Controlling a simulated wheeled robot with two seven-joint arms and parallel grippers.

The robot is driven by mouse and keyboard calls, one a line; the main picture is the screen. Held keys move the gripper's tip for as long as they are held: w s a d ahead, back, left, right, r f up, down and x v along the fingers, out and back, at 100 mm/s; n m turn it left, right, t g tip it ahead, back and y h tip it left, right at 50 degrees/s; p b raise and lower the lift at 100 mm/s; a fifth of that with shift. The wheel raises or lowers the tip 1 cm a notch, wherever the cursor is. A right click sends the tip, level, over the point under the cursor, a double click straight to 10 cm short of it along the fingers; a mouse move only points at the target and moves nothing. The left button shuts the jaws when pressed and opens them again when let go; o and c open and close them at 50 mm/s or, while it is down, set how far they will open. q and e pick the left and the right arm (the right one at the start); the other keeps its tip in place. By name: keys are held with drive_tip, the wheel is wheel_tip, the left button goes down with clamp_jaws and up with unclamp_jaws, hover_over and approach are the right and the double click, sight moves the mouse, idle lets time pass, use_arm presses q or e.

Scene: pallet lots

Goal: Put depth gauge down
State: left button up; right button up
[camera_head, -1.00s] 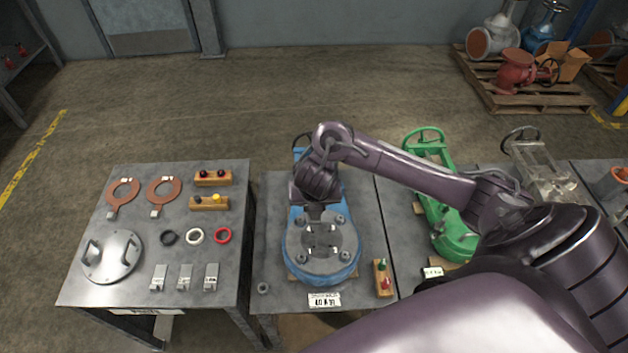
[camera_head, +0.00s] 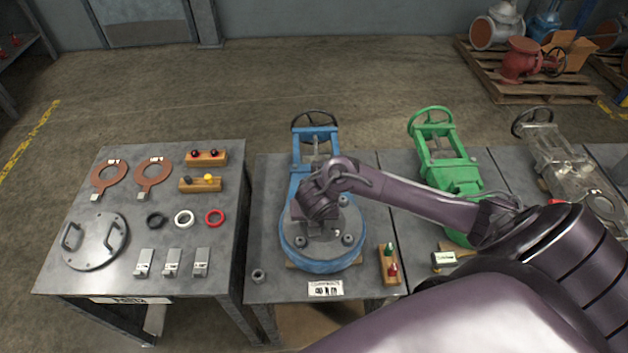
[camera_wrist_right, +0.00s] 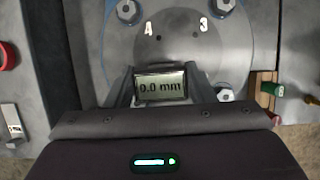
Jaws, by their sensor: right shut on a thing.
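The depth gauge (camera_wrist_right: 162,84) is a small dark box with a display reading 0.0 mm, seen in the right wrist view. My right gripper (camera_wrist_right: 160,76) is shut on it, one finger on each side. In the head view my right gripper (camera_head: 320,228) is over the round flange of the blue valve (camera_head: 294,248) and hides the gauge. The wrist view shows the grey flange face (camera_wrist_right: 180,55) with bolts and the marks 4 and 3. I cannot tell whether the gauge touches it. My left gripper is not in view.
The left table (camera_head: 120,225) holds copper rings, a handled disc, small coloured rings and grey blocks. A wooden block (camera_head: 389,265) with green and red pegs stands right of the blue valve. A green valve (camera_head: 445,170) and a grey valve (camera_head: 565,165) stand further right.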

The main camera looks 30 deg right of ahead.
drive_tip(key=o, duration=1.3)
drive_tip(key=p+v, duration=0.6)
drive_tip(key=v, duration=0.6)
